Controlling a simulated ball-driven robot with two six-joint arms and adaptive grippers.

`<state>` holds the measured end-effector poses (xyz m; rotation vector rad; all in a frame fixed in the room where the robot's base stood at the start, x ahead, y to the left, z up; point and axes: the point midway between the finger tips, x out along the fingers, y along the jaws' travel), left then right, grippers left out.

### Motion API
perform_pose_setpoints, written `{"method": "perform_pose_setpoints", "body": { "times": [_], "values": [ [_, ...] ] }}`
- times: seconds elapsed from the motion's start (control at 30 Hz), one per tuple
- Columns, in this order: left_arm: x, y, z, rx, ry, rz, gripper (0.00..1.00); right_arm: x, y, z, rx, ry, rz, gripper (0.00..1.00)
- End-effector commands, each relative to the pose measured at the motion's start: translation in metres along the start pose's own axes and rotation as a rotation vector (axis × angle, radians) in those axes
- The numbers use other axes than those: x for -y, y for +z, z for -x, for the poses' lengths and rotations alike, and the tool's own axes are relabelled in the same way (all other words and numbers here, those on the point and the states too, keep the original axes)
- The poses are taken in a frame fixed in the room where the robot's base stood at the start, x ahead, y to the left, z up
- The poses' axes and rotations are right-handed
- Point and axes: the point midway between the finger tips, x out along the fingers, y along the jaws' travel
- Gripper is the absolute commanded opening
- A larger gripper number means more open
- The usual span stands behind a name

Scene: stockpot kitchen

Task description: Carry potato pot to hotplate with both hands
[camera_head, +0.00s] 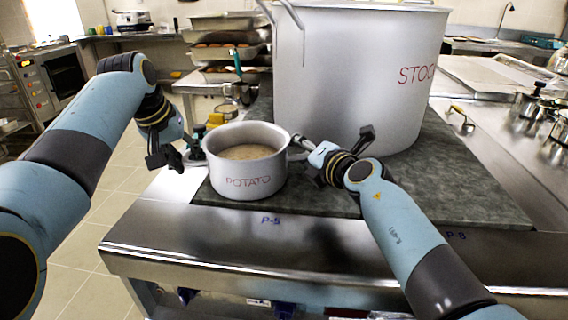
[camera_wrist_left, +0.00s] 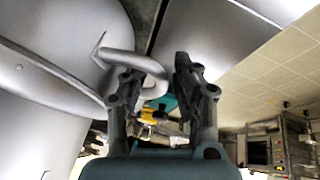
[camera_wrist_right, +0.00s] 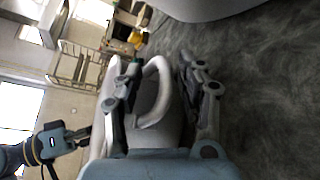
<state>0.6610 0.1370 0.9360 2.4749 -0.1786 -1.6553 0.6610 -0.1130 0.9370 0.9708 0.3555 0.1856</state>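The potato pot (camera_head: 247,181) is a silver pot marked POTATO, with light brown contents. It stands upright on the dark stone slab (camera_head: 450,195), near its front left corner. My left gripper (camera_head: 180,157) is open at the pot's left side; in the left wrist view the looped handle (camera_wrist_left: 140,62) reaches in between the parted fingers. My right gripper (camera_head: 340,150) is open at the right side; in the right wrist view the other handle (camera_wrist_right: 157,100) lies between its parted fingers. I cannot tell which surface is the hotplate.
A big stockpot (camera_head: 350,90) stands right behind the potato pot. A steel front edge (camera_head: 200,225) borders the slab, with free slab to the right. A rack of trays (camera_head: 225,45) is at the back. Small steel pots (camera_head: 535,105) stand far right.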

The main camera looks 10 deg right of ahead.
Motion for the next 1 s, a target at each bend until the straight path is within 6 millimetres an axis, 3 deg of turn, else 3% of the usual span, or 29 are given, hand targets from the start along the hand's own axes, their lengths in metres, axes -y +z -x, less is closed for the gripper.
{"method": "perform_pose_setpoints", "body": {
  "times": [0.17,0.4,0.6,0.83,1.0],
  "values": [
    [0.001,-0.001,0.021,-0.004,-0.001,0.000,0.29,0.000,0.000,0.000,0.001,0.000,0.001,0.38],
    [0.000,-0.002,0.076,-0.006,0.001,0.000,0.29,0.000,0.001,0.000,0.001,0.000,0.001,0.38],
    [-0.001,-0.001,0.108,-0.002,0.002,0.000,0.29,0.001,0.001,0.000,0.001,0.000,0.001,0.38],
    [-0.001,0.000,0.119,0.000,0.002,-0.001,0.29,0.001,0.000,0.010,0.002,0.000,0.001,0.38],
    [-0.001,0.000,0.119,0.000,0.002,-0.001,0.29,0.002,0.000,0.041,0.002,-0.001,0.002,0.38]
  ]
}}
